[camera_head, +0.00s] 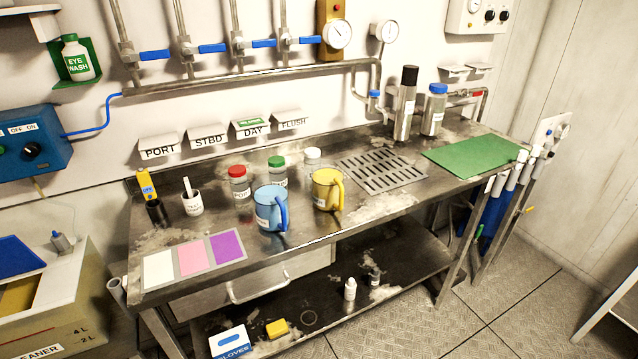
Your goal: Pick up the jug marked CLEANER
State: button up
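Two handled jugs stand upright on the steel bench (300,222). The blue jug (268,208) is near the bench's front edge, with its handle at its right front and a white label low on its left side. The yellow jug (325,189) stands just right of and behind it, handle to the right, also with a white label. Both labels are too small to read, so I cannot tell which says CLEANER. A tan tank (60,318) at the lower left carries a label ending in "EANER" and level marks. My gripper is not in view.
Red-capped (239,188), green-capped (277,170) and white-capped (313,158) bottles stand close behind the jugs. A colour card (194,260) lies at left, a drain grate (382,171) and green mat (472,157) at right. Pipes run along the wall. Small items lie on the lower shelf (395,265).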

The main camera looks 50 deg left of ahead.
aim_at(328, 174)
jog(key=u, duration=0.75)
jog(key=i, duration=0.9)
jog(key=u, duration=1.2)
jog(key=i, duration=0.25)
jog(key=u, duration=0.1)
